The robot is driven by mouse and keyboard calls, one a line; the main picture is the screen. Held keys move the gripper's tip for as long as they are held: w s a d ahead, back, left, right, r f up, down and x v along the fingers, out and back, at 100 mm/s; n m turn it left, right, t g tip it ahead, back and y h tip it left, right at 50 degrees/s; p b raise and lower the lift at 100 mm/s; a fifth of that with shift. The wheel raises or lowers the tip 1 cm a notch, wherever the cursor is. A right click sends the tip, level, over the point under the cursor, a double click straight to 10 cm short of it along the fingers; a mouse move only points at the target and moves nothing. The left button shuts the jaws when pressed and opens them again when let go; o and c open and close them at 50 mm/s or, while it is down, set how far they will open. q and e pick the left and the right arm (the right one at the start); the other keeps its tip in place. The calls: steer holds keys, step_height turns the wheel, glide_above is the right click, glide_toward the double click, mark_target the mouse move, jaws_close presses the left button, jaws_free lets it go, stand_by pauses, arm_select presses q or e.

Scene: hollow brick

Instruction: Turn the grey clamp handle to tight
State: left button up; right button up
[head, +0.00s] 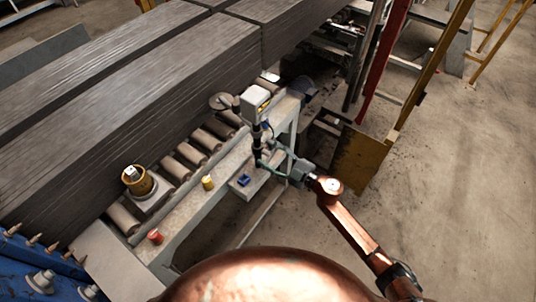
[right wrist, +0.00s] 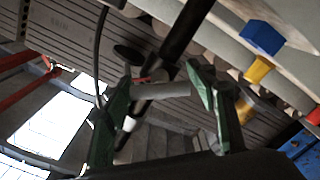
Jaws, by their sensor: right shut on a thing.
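The grey clamp handle (right wrist: 168,90) shows in the right wrist view as a short pale bar beside a black post (right wrist: 186,32). My right gripper (head: 268,157) has its green fingers on either side of the handle and is shut on it. In the head view the gripper is at the post's lower part, and the handle is too small and covered to make out. The post carries a white box (head: 255,102) at its top. How tight the clamp is cannot be told. My left gripper is not in view.
Long grey slabs (head: 150,85) lie behind the rollers.

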steer(key=n+b, duration=0.1)
steer(key=n, duration=0.4)
steer(key=shift+n+b, duration=0.3)
steer(key=shift+b, duration=0.05)
steer(key=n+b, duration=0.2)
steer(key=n, duration=0.3)
steer(key=shift+n, duration=0.3)
steer(key=o, duration=1.1)
steer(key=shift+d, duration=0.1)
steer(key=v, duration=1.1)
steer(key=shift+s+d, duration=0.2)
steer(key=shift+d, duration=0.15)
